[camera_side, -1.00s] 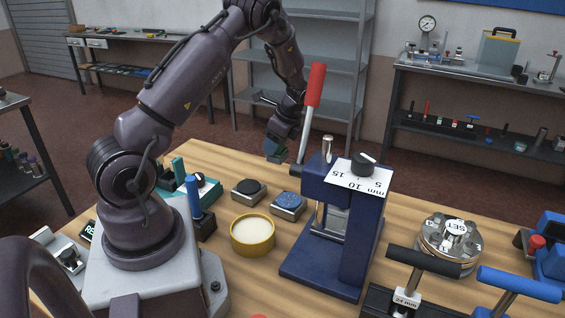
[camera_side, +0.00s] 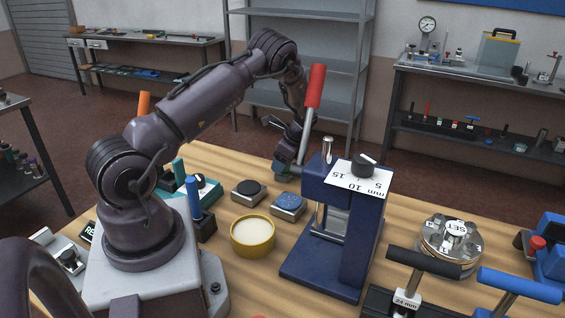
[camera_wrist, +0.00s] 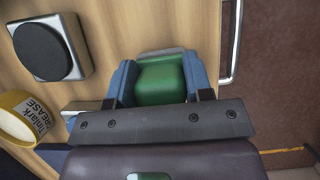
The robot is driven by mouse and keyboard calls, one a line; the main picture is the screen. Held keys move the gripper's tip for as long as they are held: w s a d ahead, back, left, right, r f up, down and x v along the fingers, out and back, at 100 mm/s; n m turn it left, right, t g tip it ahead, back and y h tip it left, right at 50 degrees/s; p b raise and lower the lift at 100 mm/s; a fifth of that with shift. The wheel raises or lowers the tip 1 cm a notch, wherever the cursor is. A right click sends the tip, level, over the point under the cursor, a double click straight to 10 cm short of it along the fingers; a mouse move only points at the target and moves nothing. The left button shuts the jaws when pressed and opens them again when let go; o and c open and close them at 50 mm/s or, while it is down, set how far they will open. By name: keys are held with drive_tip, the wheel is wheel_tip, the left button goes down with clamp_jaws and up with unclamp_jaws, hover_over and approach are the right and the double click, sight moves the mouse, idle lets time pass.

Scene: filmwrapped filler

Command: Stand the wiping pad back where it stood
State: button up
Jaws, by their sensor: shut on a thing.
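My gripper (camera_side: 285,165) is low at the back edge of the wooden bench, behind and left of the press's red lever. It also shows in the wrist view (camera_wrist: 160,92), its blue fingers shut on either side of a green block with a greyish far edge, which I take for the wiping pad (camera_wrist: 160,82). In the side view the pad is small and mostly hidden by the fingers. I cannot tell whether its underside touches the bench.
A blue press (camera_side: 325,235) with a red lever (camera_side: 315,86) stands close at the right. A black round pad on a grey base (camera_side: 249,190), a blue-topped block (camera_side: 287,205) and a yellow grease tin (camera_side: 252,236) stand nearer. A metal rail (camera_wrist: 232,40) runs beside the bench edge.

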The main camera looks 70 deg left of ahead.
drive_tip(key=o, duration=0.9)
drive_tip(key=shift+f, duration=0.1)
drive_tip(key=v, duration=1.2)
drive_tip(key=shift+r, duration=0.2)
